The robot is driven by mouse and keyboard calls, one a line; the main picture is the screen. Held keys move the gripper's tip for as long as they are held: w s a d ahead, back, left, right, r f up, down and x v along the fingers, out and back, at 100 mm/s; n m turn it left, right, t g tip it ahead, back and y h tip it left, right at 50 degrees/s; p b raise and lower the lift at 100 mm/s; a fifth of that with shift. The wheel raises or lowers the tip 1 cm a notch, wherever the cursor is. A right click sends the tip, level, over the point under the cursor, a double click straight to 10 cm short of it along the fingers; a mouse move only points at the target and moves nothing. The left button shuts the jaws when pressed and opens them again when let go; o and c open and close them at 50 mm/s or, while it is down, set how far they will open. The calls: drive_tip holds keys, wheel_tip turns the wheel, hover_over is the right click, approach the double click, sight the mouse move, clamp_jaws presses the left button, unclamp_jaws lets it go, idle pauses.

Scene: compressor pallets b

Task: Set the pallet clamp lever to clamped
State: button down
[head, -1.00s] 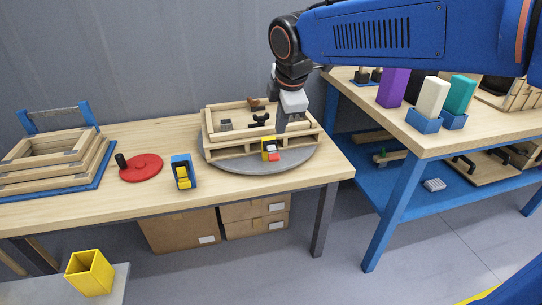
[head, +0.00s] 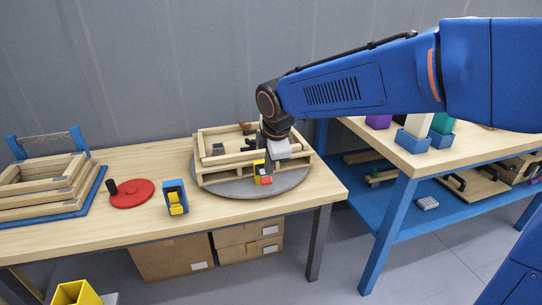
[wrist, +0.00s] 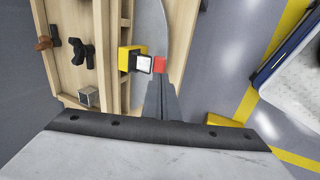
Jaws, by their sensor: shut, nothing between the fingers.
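The clamp is a yellow block with a pale lever and a red tip, on the front side of the wooden pallet frame (head: 225,176). In the head view the clamp's yellow block (head: 258,167) and red tip (head: 266,180) show low, partly behind my gripper (head: 268,166). In the wrist view the yellow block (wrist: 125,58) sits against the frame, the lever's pale part (wrist: 144,64) sticks out to the right, and the red tip (wrist: 160,63) ends it. My gripper (wrist: 160,80) is shut and empty, its fingertips close to the red tip; I cannot tell whether they touch.
The frame stands on a grey round plate (head: 290,186). Black knobs (wrist: 82,53) and a small metal block (wrist: 89,95) lie inside it. Left are a blue-yellow fixture (head: 175,197), a red disc (head: 132,194) and stacked wooden frames (head: 52,180). A blue bench (head: 390,200) stands right.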

sight(267, 180)
drive_tip(key=shift+x, duration=2.85)
